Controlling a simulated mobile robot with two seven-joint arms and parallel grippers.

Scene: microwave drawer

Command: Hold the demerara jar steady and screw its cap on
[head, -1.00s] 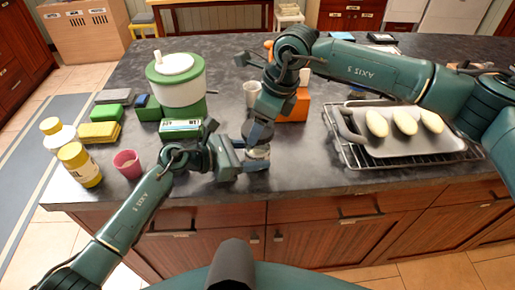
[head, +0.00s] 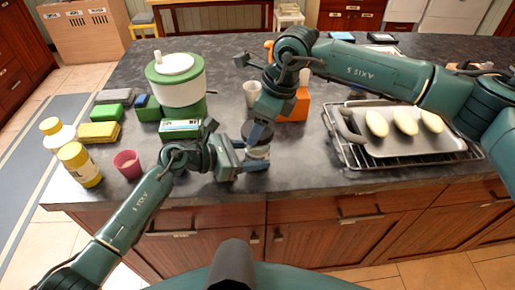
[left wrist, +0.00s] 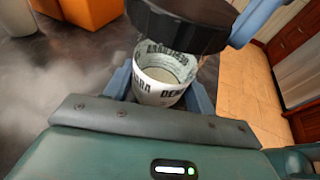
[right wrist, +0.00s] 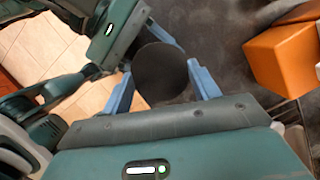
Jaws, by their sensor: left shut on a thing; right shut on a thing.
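The demerara jar (left wrist: 160,88) is a clear jar with a pale, dark-lettered label; in the head view it stands on the counter (head: 257,154). My left gripper (head: 250,163) is shut around its sides. The dark round cap (left wrist: 180,22) is over the jar's mouth in the left wrist view, and its top fills the space between the fingers in the right wrist view (right wrist: 160,74). My right gripper (head: 258,133) is shut on the cap from above.
An orange block (head: 295,106) and a pale cup (head: 252,93) stand just behind the jar. A white-and-green container (head: 180,85) is behind left. A pink cup (head: 127,164) is left, and a tray (head: 405,140) on a rack is right. The counter's front edge is near.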

